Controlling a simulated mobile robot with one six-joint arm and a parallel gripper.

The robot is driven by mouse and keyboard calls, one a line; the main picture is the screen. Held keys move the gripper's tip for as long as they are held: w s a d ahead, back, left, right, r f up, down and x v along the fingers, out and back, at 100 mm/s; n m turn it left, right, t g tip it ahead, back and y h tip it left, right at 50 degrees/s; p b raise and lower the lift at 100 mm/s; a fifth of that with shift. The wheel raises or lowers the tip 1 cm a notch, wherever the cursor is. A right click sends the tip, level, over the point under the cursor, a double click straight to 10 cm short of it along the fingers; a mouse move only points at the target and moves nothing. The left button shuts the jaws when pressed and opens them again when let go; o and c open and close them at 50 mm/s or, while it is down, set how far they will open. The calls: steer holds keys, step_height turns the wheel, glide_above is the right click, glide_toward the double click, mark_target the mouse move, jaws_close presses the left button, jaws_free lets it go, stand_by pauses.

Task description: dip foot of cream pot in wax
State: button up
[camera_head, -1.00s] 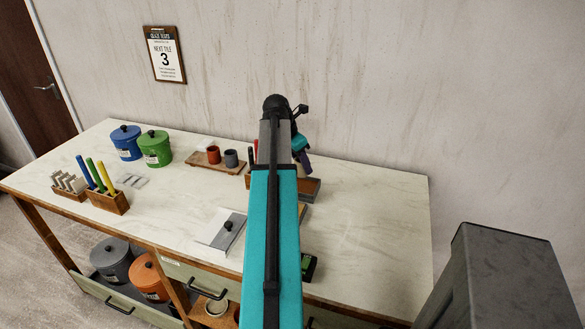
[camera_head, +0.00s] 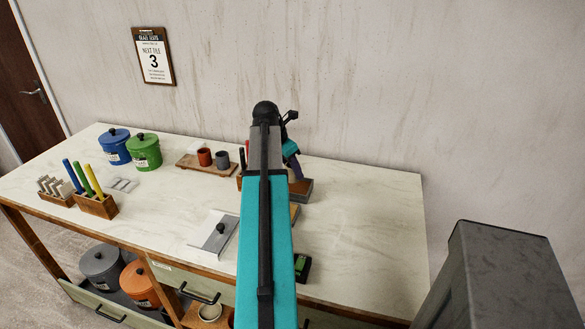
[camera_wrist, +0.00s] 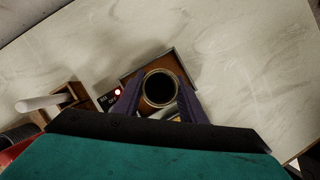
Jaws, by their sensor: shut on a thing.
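My gripper (camera_wrist: 160,84) has its purple fingers shut on a round pot (camera_wrist: 159,88). In the wrist view the pot shows a light tan rim and a dark inside; its foot is hidden below. The pot is over a shallow grey-rimmed tray with a brown inside (camera_wrist: 181,60), which looks like the wax pan. I cannot tell whether the foot touches the wax. In the head view my gripper (camera_head: 296,170) is partly behind my arm, and the tray's right end (camera_head: 302,190) shows beside it.
A small box with a red light (camera_wrist: 117,92) adjoins the tray. A board with a red cup (camera_head: 205,157) and a grey cup (camera_head: 222,159) stands to the left. The bench's right side (camera_head: 370,230) is clear.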

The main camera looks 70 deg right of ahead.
mark_target(293, 178)
steer(key=shift+f+b, duration=0.35)
steer(key=shift+f, duration=1.25)
steer(key=shift+p, duration=0.45)
steer(key=shift+f+p, duration=0.55)
steer(key=shift+p, duration=0.1)
stand_by(1.6)
steer(key=shift+r, duration=0.15)
stand_by(1.1)
steer(key=shift+r+p, duration=1.6)
steer(key=shift+p, duration=0.15)
steer(key=shift+r+p, duration=1.5)
steer(key=shift+p, duration=0.05)
